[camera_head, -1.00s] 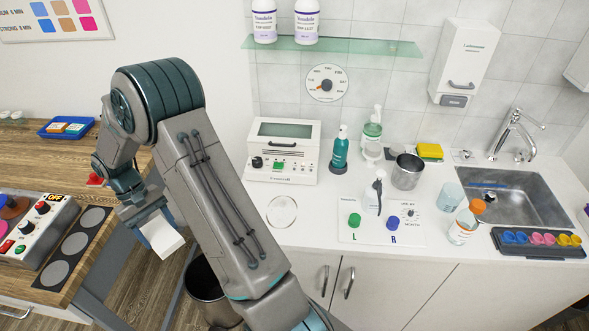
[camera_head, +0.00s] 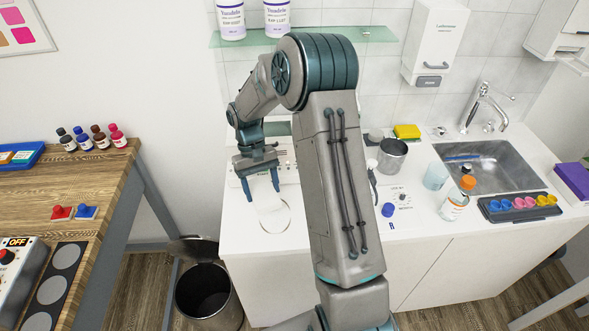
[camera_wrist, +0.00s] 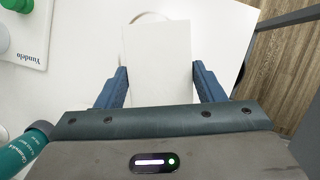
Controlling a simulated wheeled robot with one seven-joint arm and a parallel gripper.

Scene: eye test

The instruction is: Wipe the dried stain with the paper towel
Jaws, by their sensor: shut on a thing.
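My gripper (camera_head: 263,197) is over the left part of the white counter, its fingers pointing down. In the wrist view my gripper (camera_wrist: 159,67) is shut on a white paper towel (camera_wrist: 158,75), a flat pale block between the blue fingers. The towel (camera_head: 262,188) is hard to make out against the counter in the head view. The dried stain, a thin ring (camera_head: 290,216) on the counter, lies just below and in front of the fingers. Its edge (camera_wrist: 148,16) shows past the towel's far end, which hides the rest. I cannot tell whether the towel touches the counter.
A white device (camera_head: 287,165) stands behind the gripper, partly hidden. A teal bottle (camera_wrist: 22,148) is close by in the wrist view. A steel cup (camera_head: 392,157) and a sink (camera_head: 490,165) are to the right. An open bin (camera_head: 207,293) stands on the floor at left.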

